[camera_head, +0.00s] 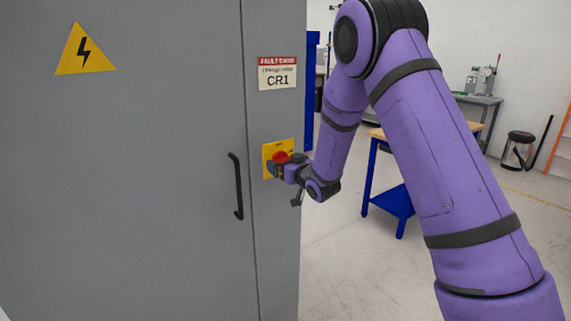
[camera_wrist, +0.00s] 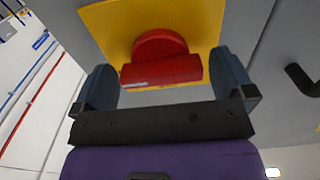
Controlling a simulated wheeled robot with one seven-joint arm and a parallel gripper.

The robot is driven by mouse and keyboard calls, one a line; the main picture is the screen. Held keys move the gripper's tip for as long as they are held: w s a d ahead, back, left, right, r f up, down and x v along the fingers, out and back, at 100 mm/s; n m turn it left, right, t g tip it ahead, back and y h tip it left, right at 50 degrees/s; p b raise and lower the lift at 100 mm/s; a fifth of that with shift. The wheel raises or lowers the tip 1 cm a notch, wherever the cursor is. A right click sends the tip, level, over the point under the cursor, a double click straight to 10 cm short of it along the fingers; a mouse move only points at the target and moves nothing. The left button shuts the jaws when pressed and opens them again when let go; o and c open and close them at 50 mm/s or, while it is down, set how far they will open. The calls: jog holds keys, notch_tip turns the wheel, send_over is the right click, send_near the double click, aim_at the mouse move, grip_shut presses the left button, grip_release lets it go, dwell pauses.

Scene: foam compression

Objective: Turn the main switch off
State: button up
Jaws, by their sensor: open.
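The main switch is a red rotary knob (camera_head: 281,157) on a yellow plate (camera_head: 269,150) on the grey cabinet's right front strip. In the wrist view the red knob (camera_wrist: 162,62) has a round base and a bar-shaped handle, with the yellow plate (camera_wrist: 112,22) behind it. The handle lies nearly level across that picture. My gripper (camera_head: 279,168) is at the knob in the head view and partly covers it. In the wrist view my gripper (camera_wrist: 168,88) is open, with one dark finger on each side of the handle. Small gaps appear between fingers and handle; contact is unclear.
The grey cabinet (camera_head: 130,190) fills the left, with a black door handle (camera_head: 237,186) left of the switch. A CR1 label (camera_head: 277,73) is above the switch. A blue-legged workbench (camera_head: 395,195) stands behind my arm at right.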

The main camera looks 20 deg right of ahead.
jog(key=c, duration=0.8)
jog(key=shift+n, duration=0.3)
jog(key=n, duration=0.3)
jog(key=shift+n, duration=0.3)
jog(key=n, duration=0.4)
jog(key=shift+n, duration=0.3)
jog(key=n, duration=0.4)
jog(key=shift+a+n, duration=0.1)
jog(key=shift+n, duration=2.4)
